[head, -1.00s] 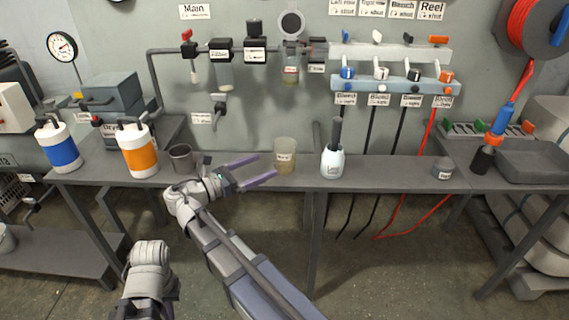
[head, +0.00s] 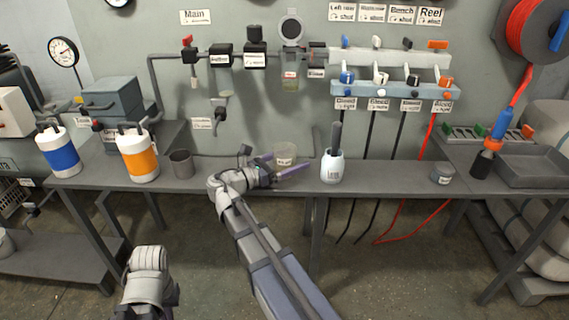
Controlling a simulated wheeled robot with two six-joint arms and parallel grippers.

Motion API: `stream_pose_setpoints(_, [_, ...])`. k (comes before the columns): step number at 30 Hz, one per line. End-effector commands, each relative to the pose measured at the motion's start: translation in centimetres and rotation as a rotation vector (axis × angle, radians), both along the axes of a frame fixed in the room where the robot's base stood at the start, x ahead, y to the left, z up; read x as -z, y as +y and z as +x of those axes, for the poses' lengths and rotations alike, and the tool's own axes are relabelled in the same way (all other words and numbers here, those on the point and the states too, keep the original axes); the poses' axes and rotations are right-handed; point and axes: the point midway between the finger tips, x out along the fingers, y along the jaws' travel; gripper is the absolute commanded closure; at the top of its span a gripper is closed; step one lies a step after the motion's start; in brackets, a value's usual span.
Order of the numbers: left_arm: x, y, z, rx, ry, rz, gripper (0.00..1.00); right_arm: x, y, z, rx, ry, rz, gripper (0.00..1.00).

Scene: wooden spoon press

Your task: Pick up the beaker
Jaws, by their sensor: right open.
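The beaker (head: 285,151), a clear, slightly yellowish cup with a white label, stands upright on the grey bench near its front edge. My right gripper (head: 279,165) is open at the beaker. Its near purple finger passes in front of the beaker's lower part, and its far finger shows only in part at the beaker's left. I cannot tell whether either finger touches it. The lower part of the beaker is partly hidden by the gripper. Part of my left arm shows at the bottom left, but its fingers are not visible.
A white jar with dark handles (head: 332,168) stands just right of the beaker. A grey metal cup (head: 182,164) and an orange-banded jug (head: 139,157) stand to the left. A small grey pot (head: 442,173) is further right. Pipes and valves line the wall behind.

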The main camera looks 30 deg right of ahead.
Motion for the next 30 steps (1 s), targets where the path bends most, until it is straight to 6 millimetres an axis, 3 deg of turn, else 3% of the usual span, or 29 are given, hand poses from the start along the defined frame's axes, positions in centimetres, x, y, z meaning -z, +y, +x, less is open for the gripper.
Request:
stream_pose_setpoints(4, [0.0,0.0,0.0,0.0,0.0,0.0,1.0,0.0,-1.04,0.08,0.0,0.0,0.0,0.0])
stream_pose_setpoints(11, [0.0,0.0,0.0,0.0,0.0,0.0,1.0,0.0,-1.1,0.09,-0.001,0.0,0.0,0.0])
stream_pose_setpoints(30, [0.0,0.0,0.0,0.0,0.0,0.0,1.0,0.01,-1.06,0.09,-0.001,0.0,0.0,0.71])
